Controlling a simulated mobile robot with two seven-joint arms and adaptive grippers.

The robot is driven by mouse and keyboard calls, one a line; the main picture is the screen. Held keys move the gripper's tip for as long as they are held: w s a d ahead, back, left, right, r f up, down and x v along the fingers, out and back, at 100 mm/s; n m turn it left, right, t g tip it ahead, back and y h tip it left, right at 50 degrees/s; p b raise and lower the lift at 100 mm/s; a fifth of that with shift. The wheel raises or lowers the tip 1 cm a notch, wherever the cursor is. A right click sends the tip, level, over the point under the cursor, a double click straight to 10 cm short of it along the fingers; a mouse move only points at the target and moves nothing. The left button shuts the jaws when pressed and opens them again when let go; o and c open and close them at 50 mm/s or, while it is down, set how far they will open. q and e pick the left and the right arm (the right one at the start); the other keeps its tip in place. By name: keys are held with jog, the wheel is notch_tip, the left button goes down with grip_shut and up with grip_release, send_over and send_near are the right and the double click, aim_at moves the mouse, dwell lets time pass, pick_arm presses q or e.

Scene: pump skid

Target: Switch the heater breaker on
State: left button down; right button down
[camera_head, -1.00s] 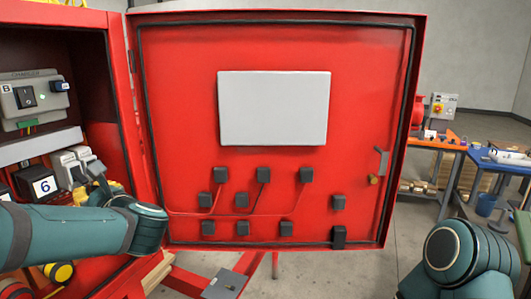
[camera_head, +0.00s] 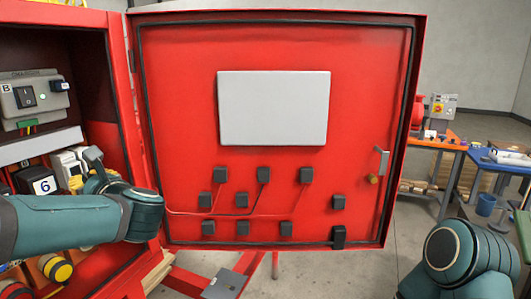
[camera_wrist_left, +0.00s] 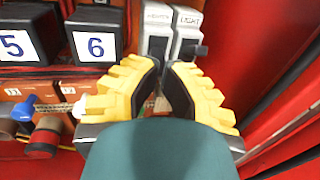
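The heater breaker (camera_wrist_left: 157,20) is a light grey block in the left wrist view, labelled HEATER, just left of the matching LIGHT breaker (camera_wrist_left: 187,20). In the head view the breaker pair (camera_head: 68,160) is partly hidden behind my left gripper (camera_head: 76,182). In the left wrist view my left gripper (camera_wrist_left: 164,68) has yellow fingers with black pads, their tips close together just below the two breakers. It appears shut, with nothing visible held. A dark toggle (camera_wrist_left: 198,50) shows by the LIGHT breaker. The heater toggle is not clearly visible. My right gripper is out of view.
Blocks numbered 5 (camera_wrist_left: 14,45) and 6 (camera_wrist_left: 93,45) stand left of the breakers. The open red cabinet door (camera_head: 275,170) is close on the right. The charger unit (camera_head: 35,98) is above. Knobs (camera_head: 57,270) sit below.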

pick_arm(q)
jog(key=shift+r, duration=0.45)
jog(key=w+b+v, duration=0.1)
jog(key=b+v, duration=0.3)
jog(key=v, duration=0.3)
jog(key=shift+d+f+b, duration=0.3)
jog(key=shift+d, duration=0.05)
dwell(0.4)
jog(key=shift+w, duration=0.1)
